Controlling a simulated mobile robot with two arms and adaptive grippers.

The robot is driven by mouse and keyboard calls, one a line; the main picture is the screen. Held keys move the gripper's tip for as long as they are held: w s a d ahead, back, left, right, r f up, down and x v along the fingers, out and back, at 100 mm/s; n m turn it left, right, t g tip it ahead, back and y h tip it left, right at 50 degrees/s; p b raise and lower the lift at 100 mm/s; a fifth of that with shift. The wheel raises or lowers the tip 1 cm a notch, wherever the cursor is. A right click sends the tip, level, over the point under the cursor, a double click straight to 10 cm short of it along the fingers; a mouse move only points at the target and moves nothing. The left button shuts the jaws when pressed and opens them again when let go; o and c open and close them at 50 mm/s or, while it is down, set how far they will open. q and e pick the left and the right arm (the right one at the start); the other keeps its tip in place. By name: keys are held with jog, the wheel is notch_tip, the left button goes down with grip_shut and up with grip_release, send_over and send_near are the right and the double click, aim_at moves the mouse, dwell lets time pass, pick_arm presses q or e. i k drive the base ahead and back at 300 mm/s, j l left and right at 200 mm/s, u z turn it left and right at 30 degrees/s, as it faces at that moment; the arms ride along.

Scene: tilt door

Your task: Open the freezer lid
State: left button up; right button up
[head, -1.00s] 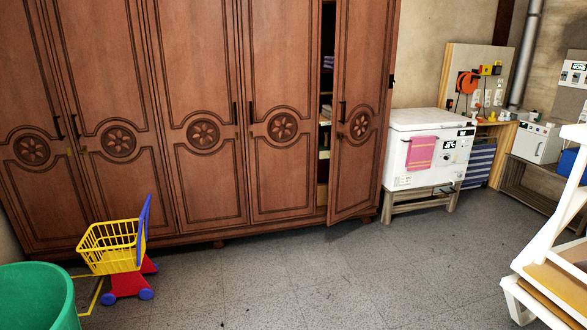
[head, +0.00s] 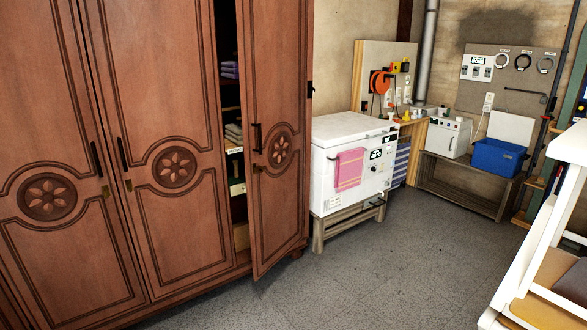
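The white chest freezer (head: 335,187) stands on a low wooden stand (head: 345,225) right of the wardrobe, against the back wall. Its lid (head: 350,128) looks closed on top. A pink towel (head: 349,169) hangs on its front, and a dark control panel shows at the front's right side. Neither of my grippers is in the head view.
A tall brown wardrobe (head: 150,130) fills the left, with one door (head: 275,140) ajar toward the freezer. A white-framed piece of furniture (head: 540,240) stands at the right edge. A low bench (head: 465,185) holds a blue bin (head: 498,157). Grey floor (head: 380,275) between is clear.

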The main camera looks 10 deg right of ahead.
aim_at(336, 130)
jog(key=i+l+z, duration=0.25)
jog(key=i, duration=0.55)
jog(key=i+z, duration=0.3)
jog(key=i, duration=0.45)
jog(key=i+j+z, duration=0.25)
jog(key=i, duration=0.5)
